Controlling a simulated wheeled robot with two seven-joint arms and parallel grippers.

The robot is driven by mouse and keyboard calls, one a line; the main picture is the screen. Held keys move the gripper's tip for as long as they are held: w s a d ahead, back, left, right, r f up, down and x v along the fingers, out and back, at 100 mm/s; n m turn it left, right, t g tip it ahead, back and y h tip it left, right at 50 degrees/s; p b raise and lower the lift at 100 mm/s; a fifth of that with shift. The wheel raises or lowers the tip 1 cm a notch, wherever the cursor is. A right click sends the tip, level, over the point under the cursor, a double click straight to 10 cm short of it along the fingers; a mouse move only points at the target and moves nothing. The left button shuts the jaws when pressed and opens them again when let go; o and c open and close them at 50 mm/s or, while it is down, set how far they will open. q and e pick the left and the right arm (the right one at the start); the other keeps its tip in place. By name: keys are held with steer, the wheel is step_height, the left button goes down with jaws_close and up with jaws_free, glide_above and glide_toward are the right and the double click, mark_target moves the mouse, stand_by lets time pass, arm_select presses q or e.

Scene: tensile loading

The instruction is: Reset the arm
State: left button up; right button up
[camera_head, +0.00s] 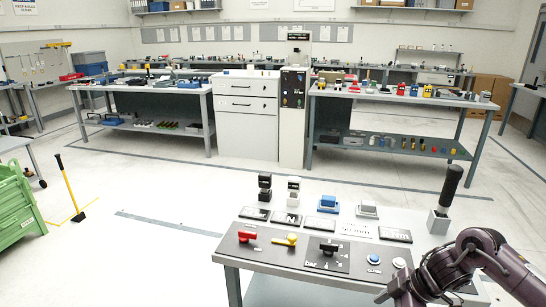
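My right arm (479,252), dark purple, comes in from the right edge and bends down over the front right corner of the near table. Its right gripper (388,292) seems to be at the lower end of the arm, near the bottom edge of the view. It is small and partly cut off, so I cannot tell whether its fingers are open or shut. I see nothing clearly held in it. My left arm and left gripper are not in view.
The near table (231,251) bears a red handle (247,235), a yellow handle (290,239), a black knob (329,248) and a blue button (374,259). A black upright lever (447,191) stands close to my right arm. Open floor (130,250) lies to the left.

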steer(key=w+a+f+m+t+y, duration=0.1)
steer(key=a+f+m+t, duration=0.15)
steer(key=f, duration=0.75)
steer(key=w+a+f+m+t, duration=0.1)
steer(key=a+f+m, duration=0.15)
steer(key=f, duration=0.75)
steer(key=s+f+m+h, duration=0.1)
steer(key=s+f, duration=0.2)
steer(key=f, duration=0.2)
steer(key=s+f+m, duration=0.2)
steer(key=s+f, duration=0.1)
steer(key=f, duration=0.3)
steer(key=s+d+f+m+h, duration=0.2)
steer(key=s+f+h, duration=0.1)
steer(key=s+f, duration=1.05)
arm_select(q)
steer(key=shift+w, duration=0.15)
arm_select(e)
steer(key=s+f+m+g+h, duration=0.1)
steer(key=s+f+g, duration=0.1)
steer(key=s, duration=1)
steer(key=s+f+m+g+h, duration=0.1)
steer(key=s+f+g, duration=0.1)
steer(key=s, duration=1)
steer(key=shift+s+d+f+h, duration=0.15)
steer(key=shift+f+h, duration=0.15)
steer(key=shift+f, duration=0.5)
steer(key=shift+g, duration=0.25)
